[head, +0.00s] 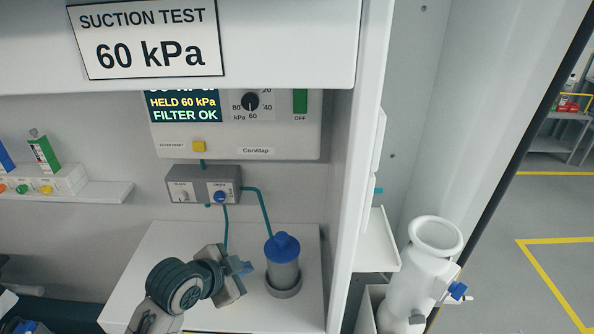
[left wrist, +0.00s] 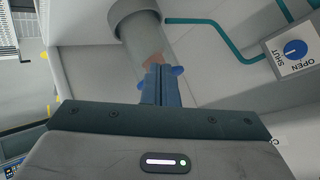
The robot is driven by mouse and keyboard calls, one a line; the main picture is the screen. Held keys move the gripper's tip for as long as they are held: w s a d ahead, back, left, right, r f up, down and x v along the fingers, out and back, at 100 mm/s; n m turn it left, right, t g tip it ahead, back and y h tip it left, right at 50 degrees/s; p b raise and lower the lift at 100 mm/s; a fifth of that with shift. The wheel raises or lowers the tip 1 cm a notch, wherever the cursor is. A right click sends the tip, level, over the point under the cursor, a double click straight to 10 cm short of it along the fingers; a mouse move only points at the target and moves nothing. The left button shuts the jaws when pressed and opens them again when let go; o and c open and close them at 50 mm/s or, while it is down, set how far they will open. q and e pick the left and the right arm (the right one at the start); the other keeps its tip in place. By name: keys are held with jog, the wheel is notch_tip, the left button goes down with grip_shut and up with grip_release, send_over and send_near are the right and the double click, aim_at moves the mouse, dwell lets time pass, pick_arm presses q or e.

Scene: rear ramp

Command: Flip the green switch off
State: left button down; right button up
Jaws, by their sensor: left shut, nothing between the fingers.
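The green switch (head: 300,101) is on the right of the pale suction unit panel (head: 285,140), above the word OFF. The overhanging cabinet edge hides its upper part, so I cannot tell its position. My left gripper (head: 246,268) is below and left of the switch, well apart from it, low in front of the white box and beside the grey canister. Its blue fingers (left wrist: 158,72) are shut and empty in the left wrist view. My right gripper is not in view.
The overhang (head: 290,45) with the 60 kPa sign juts out above the panel. A grey valve box (head: 178,187) with a blue knob and teal tubes sits below it. The blue-lidded canister (head: 283,272) stands close right of my gripper. A partition edge (head: 358,170) bounds the right.

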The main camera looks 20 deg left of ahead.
aim_at(300, 100)
pick_arm(q)
jog(key=w+d+r+m+t+h, duration=0.1)
jog(key=r+m, duration=0.5)
jog(key=r, duration=0.8)
jog(key=w+d+r+m+t+h, duration=0.1)
jog(key=w+r+m+t+h, duration=0.2)
jog(key=r, duration=1.2)
jog(key=w+m+h, duration=0.1)
jog(key=w+m, duration=0.1)
jog(key=m, duration=0.1)
jog(key=shift+w+d+m+t+h, duration=0.25)
jog(key=shift+d+m+t+h, duration=0.05)
jog(key=shift+m+t+h, duration=0.1)
jog(key=shift+r, duration=0.1)
jog(key=p+x, duration=0.2)
jog(key=x, duration=0.2)
jog(key=a+p+x, duration=0.1)
jog(key=p+x, duration=0.1)
jog(key=x, duration=0.2)
jog(key=w+a+p+x, duration=0.1)
jog(key=p+x, duration=0.1)
jog(key=x, duration=0.2)
jog(key=shift+w+d, duration=0.15)
jog(key=shift+w+a+p, duration=0.25)
jog(key=shift+w+p, duration=0.1)
jog(key=shift+f, duration=0.25)
jog(key=shift+d, duration=0.1)
